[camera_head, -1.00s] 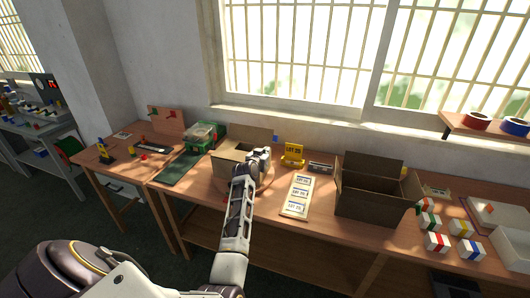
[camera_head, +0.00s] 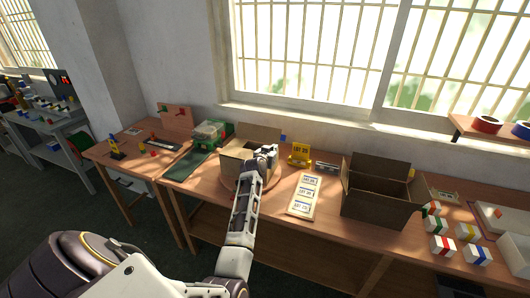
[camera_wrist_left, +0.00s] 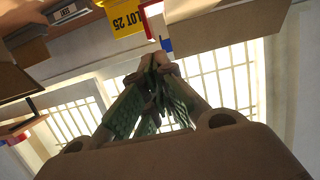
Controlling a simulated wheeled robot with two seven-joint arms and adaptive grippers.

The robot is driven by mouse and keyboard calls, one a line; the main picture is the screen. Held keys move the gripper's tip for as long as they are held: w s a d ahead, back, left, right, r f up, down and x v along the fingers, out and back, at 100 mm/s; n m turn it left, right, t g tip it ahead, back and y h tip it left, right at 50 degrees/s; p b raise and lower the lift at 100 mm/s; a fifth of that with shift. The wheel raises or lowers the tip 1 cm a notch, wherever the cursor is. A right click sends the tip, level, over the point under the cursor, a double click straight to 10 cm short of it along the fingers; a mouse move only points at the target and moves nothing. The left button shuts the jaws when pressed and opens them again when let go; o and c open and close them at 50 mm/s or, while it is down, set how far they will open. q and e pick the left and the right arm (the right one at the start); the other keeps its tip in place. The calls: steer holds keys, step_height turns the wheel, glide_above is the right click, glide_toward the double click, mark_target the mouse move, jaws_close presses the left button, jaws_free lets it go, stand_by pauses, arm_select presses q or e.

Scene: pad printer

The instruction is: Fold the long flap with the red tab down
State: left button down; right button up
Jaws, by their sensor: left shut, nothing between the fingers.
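An open cardboard box (camera_head: 235,171) stands on the bench left of the yellow LOT 25 sign (camera_head: 300,153). Its back flap (camera_head: 256,133) stands up, with a blue tab (camera_head: 283,137) by its right end. My left gripper (camera_head: 269,151) is over the box's right side, its fingers shut and empty. In the left wrist view the closed fingertips (camera_wrist_left: 157,62) are close to the blue tab (camera_wrist_left: 166,45), and a cardboard panel (camera_wrist_left: 225,22) fills the upper right. A red strip (camera_wrist_left: 152,3) shows at the top edge; I cannot tell which flap bears it. My arm hides part of the box.
A larger open carton (camera_head: 376,207) stands to the right, with a label board (camera_head: 304,195) between the boxes. A green-lidded bin (camera_head: 212,132) is at the left. Small striped boxes (camera_head: 442,246) lie at the far right.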

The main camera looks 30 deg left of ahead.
arm_select(q)
steer(key=r+v, duration=0.2)
steer(key=v, duration=0.8)
steer(key=shift+r, duration=0.2)
stand_by(0.6)
stand_by(0.5)
steer(key=shift+d, duration=0.1)
